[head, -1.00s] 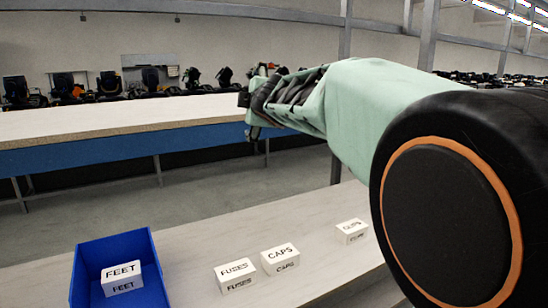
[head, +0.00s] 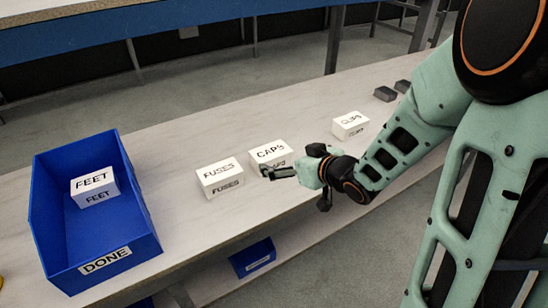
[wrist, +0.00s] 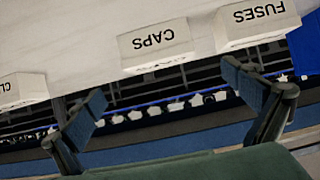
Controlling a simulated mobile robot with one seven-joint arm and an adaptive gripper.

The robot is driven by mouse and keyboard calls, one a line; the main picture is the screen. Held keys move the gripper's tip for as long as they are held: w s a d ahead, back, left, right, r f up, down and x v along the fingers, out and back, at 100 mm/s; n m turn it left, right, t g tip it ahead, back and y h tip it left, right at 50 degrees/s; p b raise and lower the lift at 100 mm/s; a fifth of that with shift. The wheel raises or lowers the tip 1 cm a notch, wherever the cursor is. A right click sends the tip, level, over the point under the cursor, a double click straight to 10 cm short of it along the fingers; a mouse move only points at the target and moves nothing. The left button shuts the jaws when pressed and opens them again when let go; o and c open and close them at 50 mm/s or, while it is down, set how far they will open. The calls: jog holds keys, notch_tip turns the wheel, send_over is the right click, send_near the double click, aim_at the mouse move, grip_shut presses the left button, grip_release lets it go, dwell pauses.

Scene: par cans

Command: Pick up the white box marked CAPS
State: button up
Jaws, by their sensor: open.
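The white CAPS box (head: 271,154) stands on the pale bench between the FUSES and CLIPS boxes. My gripper (head: 290,174) is just in front of it in the head view and overlaps its lower right part; I cannot tell whether they touch. In the wrist view the CAPS box (wrist: 157,47) appears upside down, beyond and between the fingertips. My gripper (wrist: 165,88) is open there, with nothing between its two dark fingers.
The white FUSES box (head: 220,178) is close left of CAPS. The CLIPS box (head: 350,125) is farther right. A blue DONE bin (head: 145,222) holds the FEET box (head: 94,187). Dark grey blocks (head: 386,94) lie at the right. A small blue bin (head: 253,257) is below.

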aim_at(275, 155)
jog(key=x, duration=0.3)
jog(key=shift+w+a+f+b, duration=0.1)
jog(key=shift+f+b, duration=0.1)
jog(key=shift+b, duration=0.2)
jog(key=b+x, duration=0.2)
jog(key=x, duration=0.2)
jog(key=shift+f, duration=0.25)
jog(key=shift+w+a+f, duration=0.15)
jog(key=shift+w+a, duration=0.1)
jog(key=shift+w, duration=0.2)
jog(key=c, duration=1.3)
